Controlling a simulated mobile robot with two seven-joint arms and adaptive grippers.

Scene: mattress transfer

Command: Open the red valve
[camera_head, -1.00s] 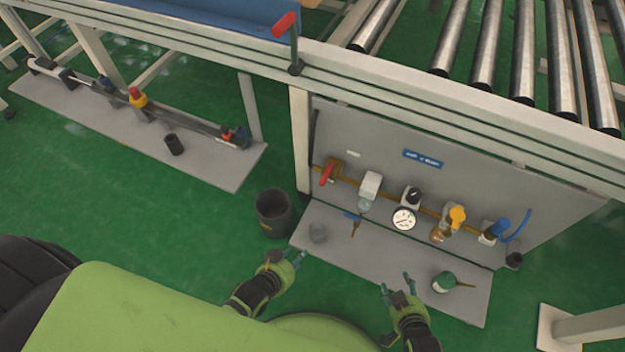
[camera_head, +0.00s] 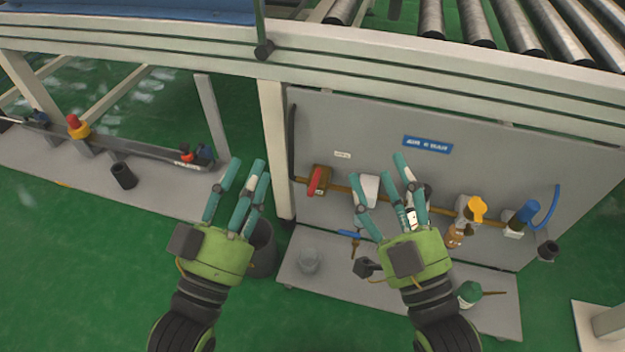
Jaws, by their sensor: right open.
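The red valve (camera_head: 315,181) is a red lever on a brass body at the left end of the pipe on the grey upright panel (camera_head: 350,115). The lever stands steeply, slightly tilted. My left gripper (camera_head: 237,190) has its teal fingers spread and empty, left of the valve and apart from it, over the dark bin. My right gripper (camera_head: 382,190) is open and empty, in front of the panel to the right of the valve. Its fingers hide the gauge and part of the pipe fittings.
A dark bin (camera_head: 263,250) stands on the floor below my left gripper. A grey cup (camera_head: 309,260) and a green bottle (camera_head: 468,293) are on the base plate. A white conveyor frame (camera_head: 400,70) runs above the panel.

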